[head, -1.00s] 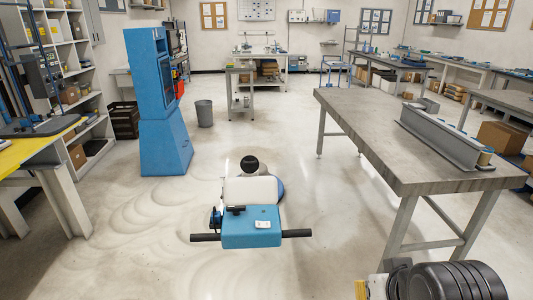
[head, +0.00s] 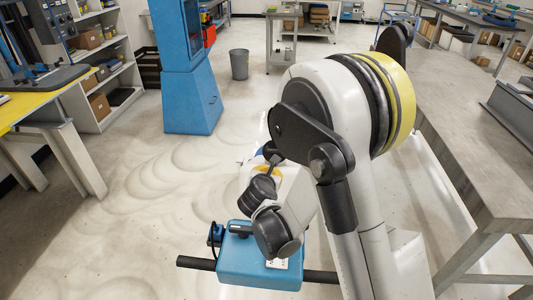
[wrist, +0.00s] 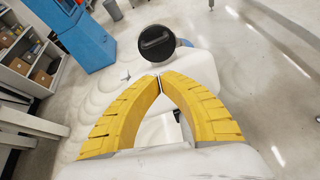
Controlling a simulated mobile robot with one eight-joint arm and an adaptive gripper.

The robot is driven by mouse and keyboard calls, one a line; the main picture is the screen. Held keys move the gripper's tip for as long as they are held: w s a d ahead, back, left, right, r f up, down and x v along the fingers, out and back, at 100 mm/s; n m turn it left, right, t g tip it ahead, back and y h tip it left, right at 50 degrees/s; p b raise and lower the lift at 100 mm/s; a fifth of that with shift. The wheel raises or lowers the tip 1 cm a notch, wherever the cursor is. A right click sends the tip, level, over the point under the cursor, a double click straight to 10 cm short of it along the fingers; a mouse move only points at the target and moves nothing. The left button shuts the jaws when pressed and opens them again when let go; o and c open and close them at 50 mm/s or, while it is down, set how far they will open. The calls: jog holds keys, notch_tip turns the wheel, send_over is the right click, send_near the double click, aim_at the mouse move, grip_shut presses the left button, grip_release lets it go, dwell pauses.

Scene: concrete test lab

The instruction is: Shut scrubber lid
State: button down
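The floor scrubber has a blue rear housing (head: 255,268) with a black handlebar (head: 197,263), low in the head view. Most of its white body is hidden there behind my arm. In the wrist view the white body (wrist: 196,65) lies beyond and under my fingers. The round black lid (wrist: 157,43) with a raised bar on its face shows there as a near-full disc, apparently tilted up. My gripper (wrist: 159,82) has yellow ribbed fingers whose tips meet, with nothing seen between them. The tips appear just short of the lid; contact cannot be told.
A grey workbench (head: 462,140) stands close on the right. A blue cabinet (head: 187,100), a grey bin (head: 239,65) and a yellow-topped table (head: 30,105) are on the left. The pale floor (head: 140,200) left of the scrubber is clear.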

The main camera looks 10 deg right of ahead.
jog(key=w+d+f+n+b, duration=0.1)
jog(key=w+f, duration=0.1)
jog(key=w, duration=0.4)
jog(key=w+d+f+n+b, duration=0.1)
jog(key=w+d+f, duration=0.1)
jog(key=w, duration=0.4)
jog(key=shift+w+d+f, duration=0.15)
jog(key=shift+d+f, duration=0.15)
jog(key=shift+f, duration=0.2)
jog(key=shift+a+r, duration=0.1)
